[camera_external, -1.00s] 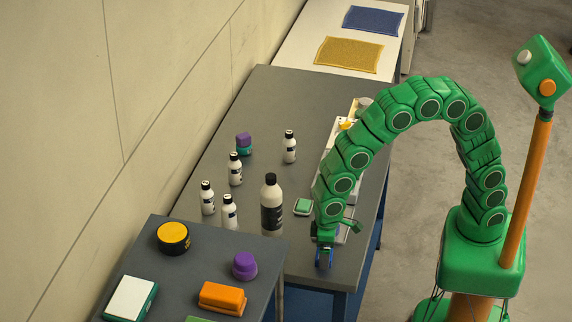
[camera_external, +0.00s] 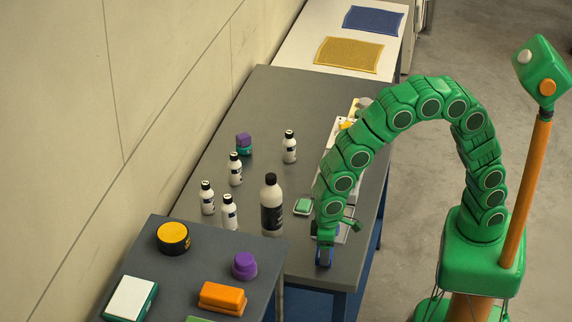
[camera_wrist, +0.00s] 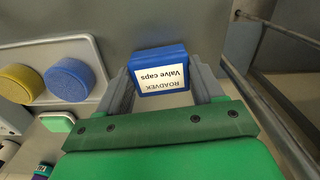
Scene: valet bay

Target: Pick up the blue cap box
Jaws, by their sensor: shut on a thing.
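The blue cap box (camera_wrist: 159,70) has a white label reading "ROADVEK Valve caps", upside down in the wrist view. My gripper (camera_wrist: 160,85) is shut on it, with one grey finger against each side. In the external view my gripper (camera_external: 325,252) points down near the front right corner of the grey table, and the blue box (camera_external: 324,260) shows small at its tip. I cannot tell whether the box touches the table.
A white tray (camera_wrist: 93,102) with round yellow (camera_wrist: 20,83) and blue (camera_wrist: 69,80) pads lies beside the gripper. A green-topped block (camera_external: 303,206) and a large black-labelled bottle (camera_external: 271,207) stand to the left. Several small bottles stand farther left. The table's right edge is close.

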